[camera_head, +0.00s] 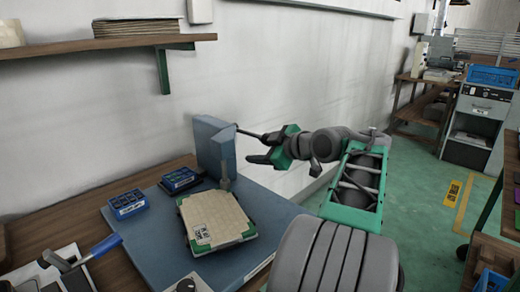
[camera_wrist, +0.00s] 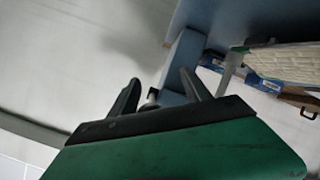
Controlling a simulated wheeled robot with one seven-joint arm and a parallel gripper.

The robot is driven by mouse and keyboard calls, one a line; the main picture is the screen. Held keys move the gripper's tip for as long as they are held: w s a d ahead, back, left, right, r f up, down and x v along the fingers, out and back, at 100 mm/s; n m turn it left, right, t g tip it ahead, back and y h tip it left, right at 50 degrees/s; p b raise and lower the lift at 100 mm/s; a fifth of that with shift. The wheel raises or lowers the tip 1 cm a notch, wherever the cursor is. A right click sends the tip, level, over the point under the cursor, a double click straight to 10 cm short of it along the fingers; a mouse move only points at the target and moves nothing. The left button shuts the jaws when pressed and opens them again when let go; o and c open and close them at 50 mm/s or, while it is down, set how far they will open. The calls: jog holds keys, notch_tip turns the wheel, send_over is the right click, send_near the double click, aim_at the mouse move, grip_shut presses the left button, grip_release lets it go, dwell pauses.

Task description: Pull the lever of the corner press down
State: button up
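The corner press (camera_head: 212,148) is a blue-grey upright block at the back of the blue-grey base plate, with a grey plunger (camera_head: 225,178) over a corner of the beige tray panel (camera_head: 215,217). A thin dark lever (camera_head: 249,133) sticks out rightward from the press's top toward my gripper (camera_head: 257,149). My gripper is open, its fingers pointing left at the press. In the wrist view the press (camera_wrist: 184,62) lies beyond the fingers, and a small grey-and-dark end (camera_wrist: 152,95), probably the lever's, shows between them. Contact with either finger cannot be told.
Two blue bins (camera_head: 128,204) stand left of the panel. A blue-handled clamp (camera_head: 92,250) is at the front left. A wooden shelf (camera_head: 100,46) hangs on the wall above. The wall is close behind my gripper; the floor to the right is open.

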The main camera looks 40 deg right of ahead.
jog(key=f+v, duration=0.1)
jog(key=v, duration=0.8)
jog(key=shift+s+f, duration=0.3)
jog(key=shift+f, duration=0.1)
dwell(0.4)
jog(key=p+v, duration=0.7)
jog(key=p, duration=0.6)
jog(key=shift+s, duration=0.35)
jog(key=shift+r, duration=0.2)
jog(key=shift+c, duration=0.2)
